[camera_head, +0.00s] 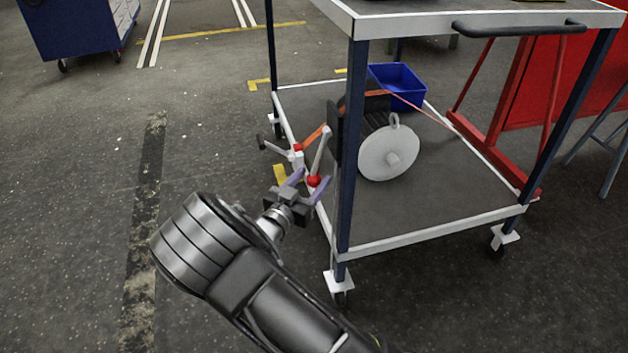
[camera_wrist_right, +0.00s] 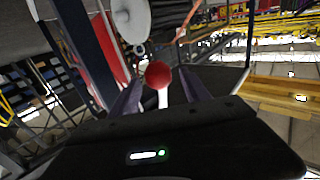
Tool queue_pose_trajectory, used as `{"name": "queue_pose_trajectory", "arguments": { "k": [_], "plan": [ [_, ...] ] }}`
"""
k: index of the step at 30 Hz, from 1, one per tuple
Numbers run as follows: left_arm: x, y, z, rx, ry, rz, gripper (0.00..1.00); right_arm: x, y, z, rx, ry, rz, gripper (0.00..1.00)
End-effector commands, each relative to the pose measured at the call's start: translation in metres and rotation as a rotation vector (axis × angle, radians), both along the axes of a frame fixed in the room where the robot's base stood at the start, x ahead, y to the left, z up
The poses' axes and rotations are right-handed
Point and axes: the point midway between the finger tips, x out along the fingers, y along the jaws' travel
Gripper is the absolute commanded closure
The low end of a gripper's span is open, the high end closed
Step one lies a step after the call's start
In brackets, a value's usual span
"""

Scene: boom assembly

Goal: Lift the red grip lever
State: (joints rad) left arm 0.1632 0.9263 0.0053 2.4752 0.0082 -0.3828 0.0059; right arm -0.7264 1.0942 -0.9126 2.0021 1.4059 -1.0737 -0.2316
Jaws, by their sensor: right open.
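The red grip lever shows in the head view as a pale rod with a round red knob (camera_head: 313,181) at its lower end, at the left side of the cart's lower shelf. My right gripper (camera_head: 314,176) is open, with its purple fingers on either side of the knob. In the right wrist view the red knob (camera_wrist_right: 158,74) sits on a pale stem between the two open fingers (camera_wrist_right: 160,78). Gaps show beside the knob there, so the fingers look apart from it. My left gripper is not in view.
A second lever with a black end (camera_head: 261,141) is just left of the knob. A dark cart post (camera_head: 347,150) stands close on the right. A white disc (camera_head: 388,153) and a blue bin (camera_head: 397,86) are on the lower shelf.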

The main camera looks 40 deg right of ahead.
Motion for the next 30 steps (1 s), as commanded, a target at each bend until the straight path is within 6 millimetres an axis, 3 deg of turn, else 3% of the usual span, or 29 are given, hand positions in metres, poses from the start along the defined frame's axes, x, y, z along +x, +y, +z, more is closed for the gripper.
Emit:
{"name": "queue_pose_trajectory", "arguments": {
  "k": [4,13,30],
  "plan": [
    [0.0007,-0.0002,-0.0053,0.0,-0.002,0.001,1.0,0.0057,-0.0121,-0.0007,0.0,-0.001,0.0,0.45],
    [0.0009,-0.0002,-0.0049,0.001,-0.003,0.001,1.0,0.0068,-0.014,0.0003,0.0,0.0,0.001,0.45],
    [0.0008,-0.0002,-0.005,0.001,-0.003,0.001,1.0,0.0066,-0.0138,0.0,0.001,0.0,0.001,0.92]
  ]
}}
